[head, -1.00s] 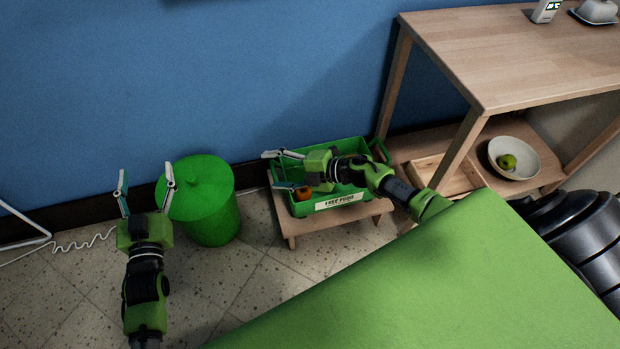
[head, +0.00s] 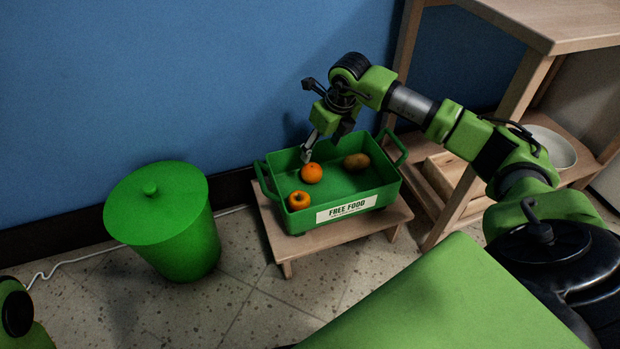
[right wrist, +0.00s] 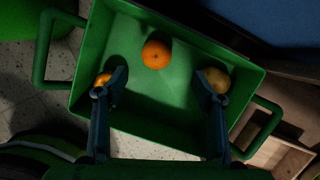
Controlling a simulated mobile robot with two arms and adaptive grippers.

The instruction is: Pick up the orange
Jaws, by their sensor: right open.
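A round orange (head: 312,173) lies in the green crate (head: 281,219) labelled "FREE FOOD". In the right wrist view the orange (right wrist: 156,54) sits beyond and between my fingertips, apart from both. A second orange-coloured fruit (head: 299,200) lies near the crate's front left corner; the left finger partly covers it in the right wrist view (right wrist: 103,79). A brownish fruit (head: 356,161) lies at the crate's right. My right gripper (head: 318,146) points down over the crate, open and empty, its fingers spread wide in the right wrist view (right wrist: 160,84). My left gripper is out of view.
The crate stands on a low wooden stool (head: 328,244) before the blue wall (head: 150,80). A green lidded bin (head: 165,225) stands at its left. A wooden shelf unit (head: 530,80) with a pale bowl (head: 550,147) is at the right, partly behind my right arm.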

